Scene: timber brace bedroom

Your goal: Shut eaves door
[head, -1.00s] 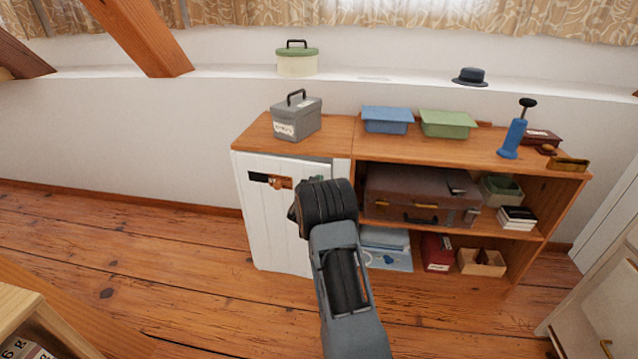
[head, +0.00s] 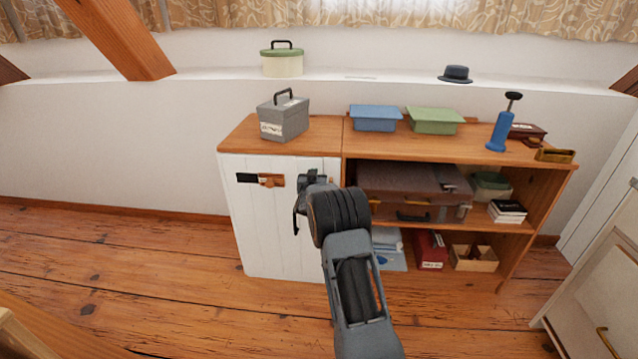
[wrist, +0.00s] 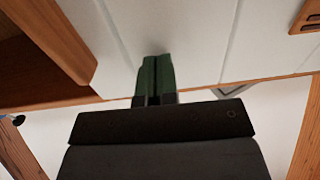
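The eaves door (head: 265,225) is the white plank door on the left part of the wooden cabinet (head: 240,137). In the head view its top edge runs close along the cabinet top and it looks flush or nearly so with the front. My gripper (wrist: 154,78) is at the door's right side, its green fingertips together against or very near the white planks, which also fill the top of the wrist view (wrist: 195,45). Nothing shows between the fingers. In the head view my arm hides the door's lower right edge. A wooden latch (head: 268,180) on a dark plate sits high on the door.
Open shelves right of the door hold a brown suitcase (head: 410,182), books (head: 507,211) and boxes. A grey metal box (head: 284,118), blue bin (head: 376,118), green bin (head: 436,121) and blue pump (head: 500,132) stand on top. The floor at left is clear.

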